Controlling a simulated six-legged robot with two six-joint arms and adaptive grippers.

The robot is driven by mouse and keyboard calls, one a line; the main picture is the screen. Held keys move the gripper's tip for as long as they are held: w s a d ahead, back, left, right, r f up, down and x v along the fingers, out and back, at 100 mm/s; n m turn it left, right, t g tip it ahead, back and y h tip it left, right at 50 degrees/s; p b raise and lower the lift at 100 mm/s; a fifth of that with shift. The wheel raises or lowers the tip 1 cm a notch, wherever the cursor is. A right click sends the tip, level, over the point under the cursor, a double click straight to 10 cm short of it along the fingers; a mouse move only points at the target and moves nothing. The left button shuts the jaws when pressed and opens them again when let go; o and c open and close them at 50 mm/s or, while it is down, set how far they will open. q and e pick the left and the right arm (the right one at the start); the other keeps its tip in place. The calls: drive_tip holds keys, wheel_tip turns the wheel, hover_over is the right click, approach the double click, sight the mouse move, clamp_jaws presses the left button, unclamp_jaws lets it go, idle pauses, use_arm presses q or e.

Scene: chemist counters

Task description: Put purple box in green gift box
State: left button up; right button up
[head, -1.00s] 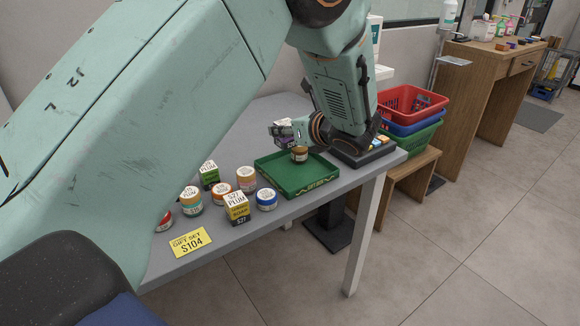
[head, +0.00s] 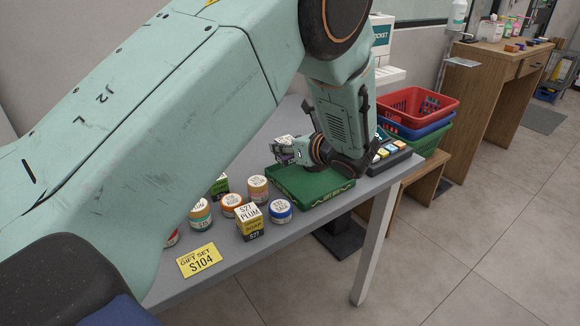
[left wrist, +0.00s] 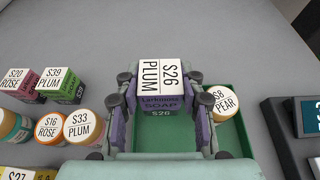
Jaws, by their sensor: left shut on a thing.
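The purple box (left wrist: 158,105) has a white top labelled S26 PLUM and sits between the fingers of my left gripper (left wrist: 160,88), which is shut on it. In the head view, the left gripper (head: 292,151) is at the back left of the green gift box (head: 312,203), a shallow open tray on the grey table. In the left wrist view the purple box overlaps the green floor (left wrist: 160,133); I cannot tell whether it touches. A jar labelled S8 PEAR (left wrist: 224,104) is inside at the right. My right gripper is not in view.
Several jars and boxes stand left of the tray, including a yellow soap box (head: 250,222) and a blue-banded jar (head: 280,212). A dark keypad device (head: 388,155) is close on the right.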

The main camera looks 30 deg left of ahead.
sight(292, 163)
use_arm(q)
drive_tip(key=shift+w+d+f, duration=0.2)
drive_tip(key=shift+f, duration=0.55)
drive_tip(key=f, duration=0.1)
drive_tip(key=f+b, duration=0.1)
drive_tip(key=f, duration=0.1)
drive_tip(key=shift+s+a, duration=0.1)
drive_tip(key=shift+s, duration=0.1)
drive_tip(key=shift+w+f, duration=0.2)
drive_tip(key=o, duration=0.9)
drive_tip(key=shift+s, duration=0.2)
drive_tip(key=shift+c, duration=0.2)
drive_tip(key=o, duration=0.3)
drive_tip(key=shift+w+f, duration=0.15)
